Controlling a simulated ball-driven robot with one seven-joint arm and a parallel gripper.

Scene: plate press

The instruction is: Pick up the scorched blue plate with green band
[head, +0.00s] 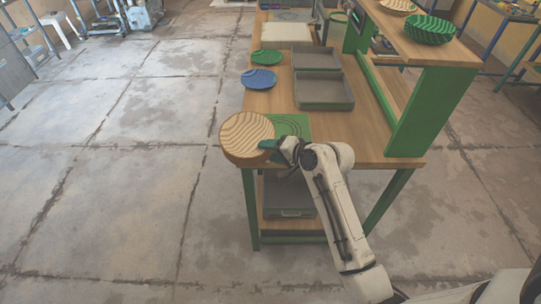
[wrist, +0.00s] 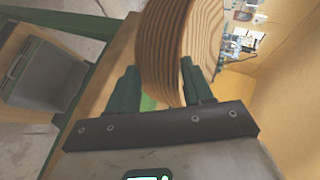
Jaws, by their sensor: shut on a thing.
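A blue plate (head: 259,79) lies near the left edge of the wooden table, beyond my gripper; I cannot make out a green band or scorch marks on it at this size. My gripper (head: 268,148) is at the table's near left corner, shut on a thick round wooden plate with striped grain (head: 246,133). In the wrist view the wooden plate (wrist: 165,50) stands between the two green fingers of my gripper (wrist: 160,72). The wooden plate overhangs the table edge; whether it touches the table is unclear.
A green plate (head: 267,57) lies behind the blue one. Grey trays (head: 324,106) stand to the right. A green mat (head: 293,124) lies beside the wooden plate. A raised shelf (head: 408,43) on a green side panel (head: 432,110) holds a green striped dish (head: 430,30).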

